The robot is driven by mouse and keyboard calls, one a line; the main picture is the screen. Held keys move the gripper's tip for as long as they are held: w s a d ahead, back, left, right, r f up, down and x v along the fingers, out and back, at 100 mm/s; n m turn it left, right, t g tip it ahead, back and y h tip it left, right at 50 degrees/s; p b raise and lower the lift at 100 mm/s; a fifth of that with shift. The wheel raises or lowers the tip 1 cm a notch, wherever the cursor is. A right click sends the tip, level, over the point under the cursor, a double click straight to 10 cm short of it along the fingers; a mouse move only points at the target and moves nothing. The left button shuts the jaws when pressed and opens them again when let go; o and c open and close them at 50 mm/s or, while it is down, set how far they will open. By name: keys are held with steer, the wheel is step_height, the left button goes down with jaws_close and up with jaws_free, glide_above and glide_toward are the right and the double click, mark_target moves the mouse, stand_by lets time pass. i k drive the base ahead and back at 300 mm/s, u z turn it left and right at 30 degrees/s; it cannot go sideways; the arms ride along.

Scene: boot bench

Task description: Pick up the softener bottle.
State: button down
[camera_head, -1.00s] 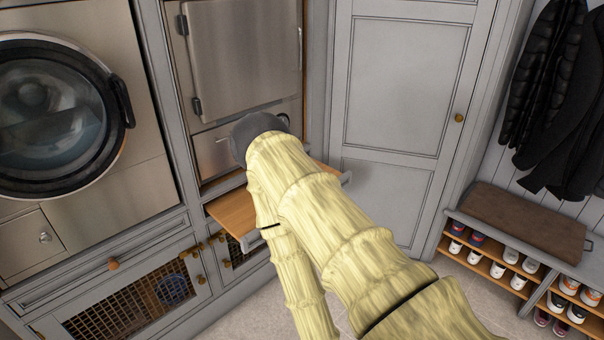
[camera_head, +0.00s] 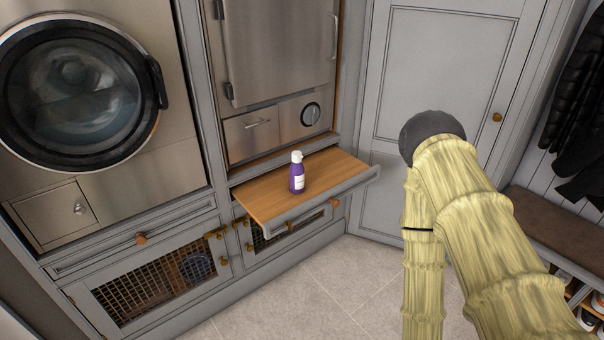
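The softener bottle (camera_head: 297,177) is purple with a white cap and a pale label. It stands upright on a pulled-out wooden shelf (camera_head: 262,203) below the steel drying cabinet. My arm, in a yellowish sleeve, rises at the right of the view, apart from the bottle and the shelf. Its dark rounded part shows at the upper end, in front of the grey door. The fingers of my gripper do not show, so its state cannot be seen.
A washing machine (camera_head: 82,100) with a round door stands at the left. Mesh-fronted cabinet doors (camera_head: 150,290) are below. A tall grey door (camera_head: 440,70) and a bench (camera_head: 560,235) with shoes are at the right. The tiled floor (camera_head: 295,295) before the shelf is clear.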

mark_target(297, 171)
steer(key=u, duration=0.35)
steer(key=k, duration=0.4)
steer(key=u, duration=1)
steer(key=k, duration=0.95)
steer(key=u, duration=0.75)
steer(key=i, duration=1.2)
steer(key=z, duration=0.55)
steer(key=i, duration=1.55)
steer(key=z, duration=1.55)
steer(key=i, duration=0.9)
steer(key=z, duration=0.65)
